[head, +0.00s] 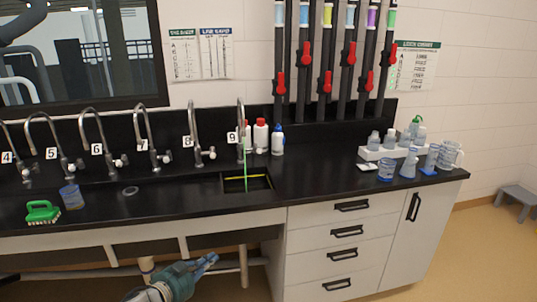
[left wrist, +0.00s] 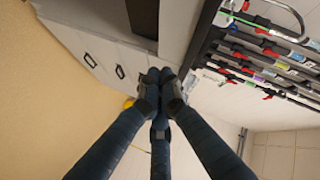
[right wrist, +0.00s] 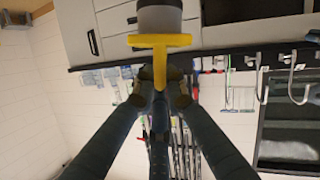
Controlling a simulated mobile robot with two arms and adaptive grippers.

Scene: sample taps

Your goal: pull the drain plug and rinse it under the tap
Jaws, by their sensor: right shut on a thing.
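A plug with a yellow T-shaped handle (right wrist: 158,40) and a grey-white cylindrical body (right wrist: 160,18) shows in the right wrist view. My right gripper (right wrist: 160,80) is shut on the handle's stem, with the body beyond the crossbar. The right gripper is outside the head view. My left gripper (head: 208,260) is in front of the counter, below its edge; its fingertips meet in the left wrist view (left wrist: 159,84), with nothing seen between them. Tap 9 (head: 240,125) stands behind a sink opening (head: 232,184). A thin green vertical line (head: 245,165) runs from its spout into the opening.
Taps numbered 4 to 9 line the counter's back. Bottles (head: 277,140) stand right of tap 9, and labware (head: 408,163) farther right. The dark counter between (head: 318,175) is clear.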

